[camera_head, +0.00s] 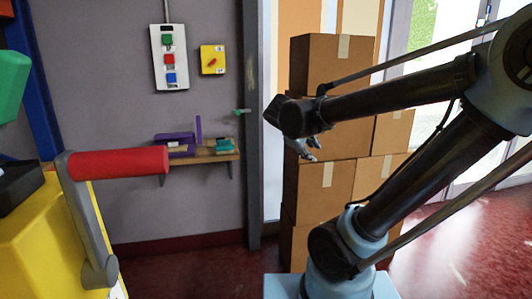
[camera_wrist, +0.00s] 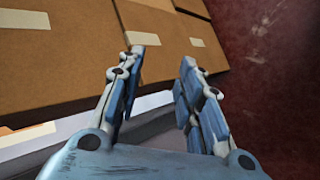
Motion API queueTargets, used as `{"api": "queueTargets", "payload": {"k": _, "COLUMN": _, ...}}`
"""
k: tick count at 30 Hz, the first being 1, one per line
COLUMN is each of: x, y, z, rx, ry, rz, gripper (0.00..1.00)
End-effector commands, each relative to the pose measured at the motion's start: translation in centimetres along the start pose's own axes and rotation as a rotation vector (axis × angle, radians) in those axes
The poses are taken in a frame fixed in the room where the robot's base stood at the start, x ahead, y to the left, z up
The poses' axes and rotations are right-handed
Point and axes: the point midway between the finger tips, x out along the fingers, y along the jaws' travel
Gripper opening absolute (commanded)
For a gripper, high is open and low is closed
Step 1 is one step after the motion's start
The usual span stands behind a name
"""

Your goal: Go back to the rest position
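My gripper (camera_wrist: 158,75) shows in the wrist view with its two blue-padded fingers apart and nothing between them. In the head view my gripper (camera_head: 303,150) hangs at the end of my raised arm, in front of the stacked cardboard boxes (camera_head: 327,62). The boxes also show beyond the fingertips in the wrist view (camera_wrist: 60,50). I cannot tell how far the fingers are from the boxes.
A yellow machine (camera_head: 40,240) with a red-handled lever (camera_head: 118,162) stands at left. A wall shelf (camera_head: 215,156) holds a purple device (camera_head: 178,141). A control panel (camera_head: 169,58) and a yellow switch box (camera_head: 213,60) hang above. Red floor (camera_head: 190,275) is clear between.

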Motion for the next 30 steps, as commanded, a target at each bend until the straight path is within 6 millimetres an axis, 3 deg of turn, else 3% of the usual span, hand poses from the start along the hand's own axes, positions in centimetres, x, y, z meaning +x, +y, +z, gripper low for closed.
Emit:
{"api": "queueTargets", "payload": {"k": 1, "x": 0.8, "y": -1.1, "z": 1.7, "rx": 0.054, "ry": -0.016, "rz": -0.046, "gripper": 0.33}}
{"api": "queueTargets", "payload": {"k": 6, "x": 2.3, "y": -5.8, "z": 6.1, "rx": 0.245, "ry": -0.054, "rz": -0.211, "gripper": 0.33}}
{"api": "queueTargets", "payload": {"k": 12, "x": 3.0, "y": -11.6, "z": 9.7, "rx": 0.484, "ry": -0.092, "rz": -0.393, "gripper": 0.33}}
{"api": "queueTargets", "payload": {"k": 21, "x": 2.6, "y": -19.1, "z": 11.8, "rx": 0.820, "ry": -0.128, "rz": -0.622, "gripper": 0.33}}
{"api": "queueTargets", "payload": {"k": 24, "x": 2.3, "y": -20.4, "z": 11.8, "rx": 0.888, "ry": -0.131, "rz": -0.667, "gripper": 0.33}}
{"api": "queueTargets", "payload": {"k": 30, "x": 2.6, "y": -21.0, "z": 12.5, "rx": 0.938, "ry": -0.132, "rz": -0.700, "gripper": 0.33}}
